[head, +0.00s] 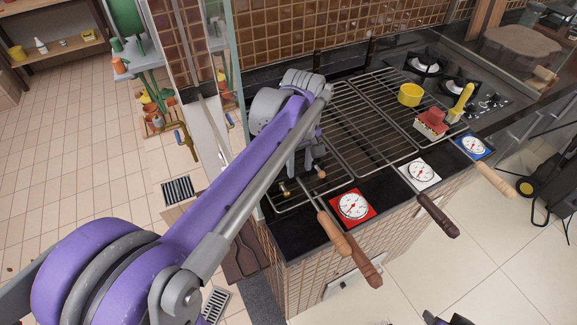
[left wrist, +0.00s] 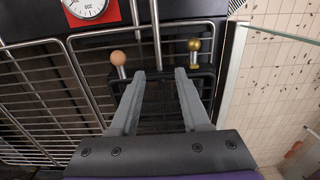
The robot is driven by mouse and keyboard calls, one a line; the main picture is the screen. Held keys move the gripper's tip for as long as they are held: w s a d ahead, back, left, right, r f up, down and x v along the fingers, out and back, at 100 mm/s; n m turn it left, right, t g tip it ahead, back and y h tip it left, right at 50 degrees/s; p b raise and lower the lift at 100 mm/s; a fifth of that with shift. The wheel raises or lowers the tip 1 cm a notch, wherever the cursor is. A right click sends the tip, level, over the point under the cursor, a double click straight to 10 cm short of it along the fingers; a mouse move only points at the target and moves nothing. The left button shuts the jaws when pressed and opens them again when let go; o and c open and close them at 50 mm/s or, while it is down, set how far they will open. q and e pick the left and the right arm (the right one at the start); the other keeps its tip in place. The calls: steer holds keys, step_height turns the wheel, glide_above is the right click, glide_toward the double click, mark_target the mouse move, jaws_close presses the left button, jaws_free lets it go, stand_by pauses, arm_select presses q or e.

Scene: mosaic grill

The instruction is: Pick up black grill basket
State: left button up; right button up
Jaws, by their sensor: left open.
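My left gripper (left wrist: 160,76) is open, with its two fingers apart over the left end of the grill. Between and around its fingertips in the left wrist view is a black wire frame that looks like the black grill basket (left wrist: 162,100). A copper-coloured ball (left wrist: 118,58) and a gold knob (left wrist: 194,46) stand at its two sides. I cannot tell whether the fingers touch it. In the head view my left gripper (head: 303,163) hangs over the same spot and its arm hides most of the basket.
Metal grill grates (head: 370,125) with wooden handles (head: 345,245) fill the counter. A red-framed dial (head: 352,206), a white dial (head: 420,174) and a blue dial (head: 473,147) lie along the front. A yellow ring (head: 410,94) and a red-and-white item (head: 431,123) sit at the right.

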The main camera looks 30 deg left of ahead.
mark_target(300, 180)
arm_select(q)
steer(key=f, duration=0.5)
steer(key=shift+s+d, duration=0.1)
steer(key=shift+d, duration=0.15)
steer(key=shift+r, duration=0.1)
jaws_close()
stand_by(1.0)
